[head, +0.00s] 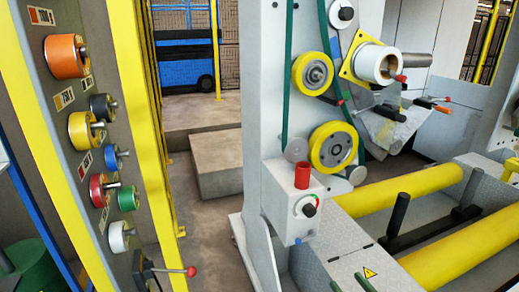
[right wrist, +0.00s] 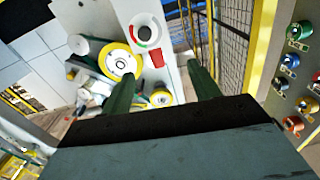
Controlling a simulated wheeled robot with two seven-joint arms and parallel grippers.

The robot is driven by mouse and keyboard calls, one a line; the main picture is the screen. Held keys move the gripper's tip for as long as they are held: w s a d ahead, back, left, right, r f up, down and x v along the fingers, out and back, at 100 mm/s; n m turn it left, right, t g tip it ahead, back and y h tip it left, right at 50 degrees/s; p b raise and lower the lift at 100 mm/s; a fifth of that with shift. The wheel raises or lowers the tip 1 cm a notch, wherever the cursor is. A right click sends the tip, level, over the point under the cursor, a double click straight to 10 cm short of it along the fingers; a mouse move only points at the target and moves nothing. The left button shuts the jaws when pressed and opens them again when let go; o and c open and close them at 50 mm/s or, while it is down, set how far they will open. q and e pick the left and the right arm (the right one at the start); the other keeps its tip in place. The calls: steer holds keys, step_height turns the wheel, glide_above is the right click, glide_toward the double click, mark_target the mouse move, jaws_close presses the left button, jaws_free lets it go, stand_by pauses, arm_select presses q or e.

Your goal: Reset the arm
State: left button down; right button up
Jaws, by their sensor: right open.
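My right gripper (right wrist: 160,76) shows in the right wrist view as two dark green fingers set wide apart. It is open, and nothing is held between the fingers. In the head view, only what look like its dark fingertips (head: 350,285) show at the bottom edge, in front of the grey machine (head: 264,110). The machine's red cylinder (head: 303,175) stands on a control box (head: 294,210), apart from the fingers. My left gripper is not in view.
Yellow-rimmed wheels (head: 332,146) are on the machine's face. Yellow rollers (head: 450,245) lie low at right. A lever with a red knob (head: 190,271) is at bottom left.

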steer(key=s+a+f+g+h, duration=0.1)
steer(key=s+a+g+h, duration=0.1)
steer(key=s+g, duration=0.35)
steer(key=s+a+f+g+h, duration=0.2)
steer(key=s+g, duration=0.1)
steer(key=s, duration=0.6)
steer(key=s+d+r+m+g+h, duration=0.1)
steer(key=s+r+g, duration=0.1)
steer(key=s, duration=0.4)
steer(key=s+d+r+g+h, duration=0.1)
steer(key=s+d+g, duration=0.15)
steer(key=s, duration=0.45)
steer(key=s+f+g, duration=0.2)
steer(key=s+f, duration=0.1)
steer(key=f, duration=2.3)
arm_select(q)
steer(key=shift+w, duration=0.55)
arm_select(e)
steer(key=s+d+f+g, duration=0.1)
steer(key=s+d+f, duration=0.1)
steer(key=s+f, duration=1.1)
steer(key=s, duration=0.2)
steer(key=shift+s+d+f, duration=0.15)
steer(key=shift+s+d, duration=0.05)
steer(key=shift+s, duration=0.2)
